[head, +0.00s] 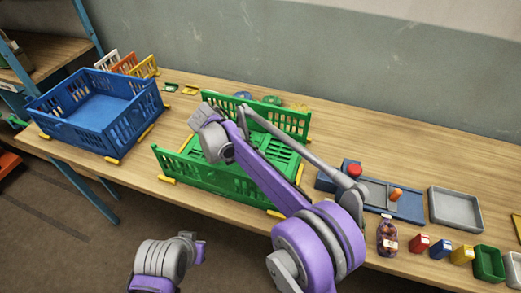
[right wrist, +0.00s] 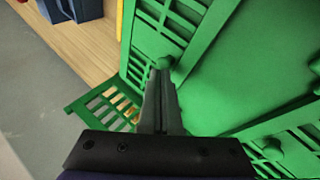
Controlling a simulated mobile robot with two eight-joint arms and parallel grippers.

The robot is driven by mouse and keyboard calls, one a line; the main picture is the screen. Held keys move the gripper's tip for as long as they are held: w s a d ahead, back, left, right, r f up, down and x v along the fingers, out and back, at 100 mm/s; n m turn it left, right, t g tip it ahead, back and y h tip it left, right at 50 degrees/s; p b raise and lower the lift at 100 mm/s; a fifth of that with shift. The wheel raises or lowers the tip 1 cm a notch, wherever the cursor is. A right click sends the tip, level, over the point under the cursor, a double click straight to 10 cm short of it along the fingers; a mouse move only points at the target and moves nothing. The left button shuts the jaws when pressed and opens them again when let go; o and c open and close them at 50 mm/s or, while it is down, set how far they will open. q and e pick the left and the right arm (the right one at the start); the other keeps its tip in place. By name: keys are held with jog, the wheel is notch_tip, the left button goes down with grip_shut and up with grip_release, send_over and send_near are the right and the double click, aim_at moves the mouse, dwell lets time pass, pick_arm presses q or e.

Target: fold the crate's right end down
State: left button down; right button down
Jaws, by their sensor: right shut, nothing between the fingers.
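The green crate (head: 215,182) stands on the table in the head view. Its back long wall (head: 284,120) is upright and its front long wall also shows. My right gripper (right wrist: 162,78) is shut and empty in the right wrist view.
A blue crate (head: 62,121) stands to the left, with coloured slotted panels behind it. To the right are a blue board with a red knob (head: 351,168), a grey tray (head: 455,209) and several small boxes and bins. A wall runs behind the table (head: 345,130).

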jog(key=shift+a+f, duration=0.2)
jog(key=shift+f, duration=0.15)
jog(key=shift+f, duration=0.1)
dwell(0.3)
